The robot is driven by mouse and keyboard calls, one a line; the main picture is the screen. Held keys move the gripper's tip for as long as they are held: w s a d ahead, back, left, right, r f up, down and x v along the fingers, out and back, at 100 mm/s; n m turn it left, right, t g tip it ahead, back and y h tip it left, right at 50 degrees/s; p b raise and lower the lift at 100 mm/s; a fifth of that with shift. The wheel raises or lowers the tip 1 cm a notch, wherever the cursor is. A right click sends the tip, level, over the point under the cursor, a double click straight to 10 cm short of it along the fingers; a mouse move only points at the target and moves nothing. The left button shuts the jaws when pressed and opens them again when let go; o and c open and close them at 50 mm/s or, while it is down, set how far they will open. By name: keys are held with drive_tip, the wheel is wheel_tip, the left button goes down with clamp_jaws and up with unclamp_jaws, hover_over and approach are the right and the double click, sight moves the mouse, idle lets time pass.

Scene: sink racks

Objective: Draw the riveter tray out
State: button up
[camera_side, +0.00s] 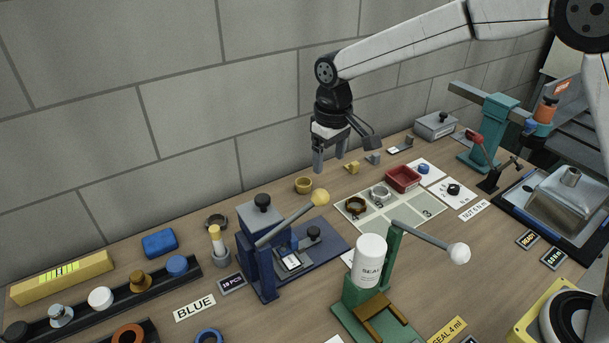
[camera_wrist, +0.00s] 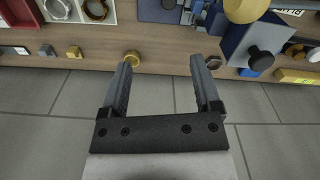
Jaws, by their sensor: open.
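A dark blue lever press (camera_side: 262,240), which looks like the riveter, stands left of centre in the side view. Its lever ends in a yellow ball (camera_side: 320,197). A flat blue plate (camera_side: 328,243) extends right from it, with a black knob (camera_side: 313,233) and a silver square nest (camera_side: 290,261); this seems to be the tray area. The press also shows at the upper right of the wrist view (camera_wrist: 238,40). My gripper (camera_side: 330,165) is open and empty, pointing down near the back wall, above and behind the press. Its fingers (camera_wrist: 161,62) touch nothing.
A brass ring (camera_side: 304,185) lies on the bench below my gripper. A green seal press (camera_side: 385,275) with a white bottle (camera_side: 369,260) stands in front. A pale mat (camera_side: 400,213) with rings and a red bin (camera_side: 403,178) lie to the right. The wall is close behind.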

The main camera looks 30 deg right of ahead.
drive_tip(key=shift+w+a, duration=0.95)
drive_tip(key=shift+a, duration=0.2)
hover_over(314, 230)
wheel_tip(314, 230, down, 13)
drive_tip(key=shift+w+f, duration=0.1)
drive_tip(key=shift+w, duration=0.05)
drive_tip(key=shift+f, duration=3.8)
clamp_jaws()
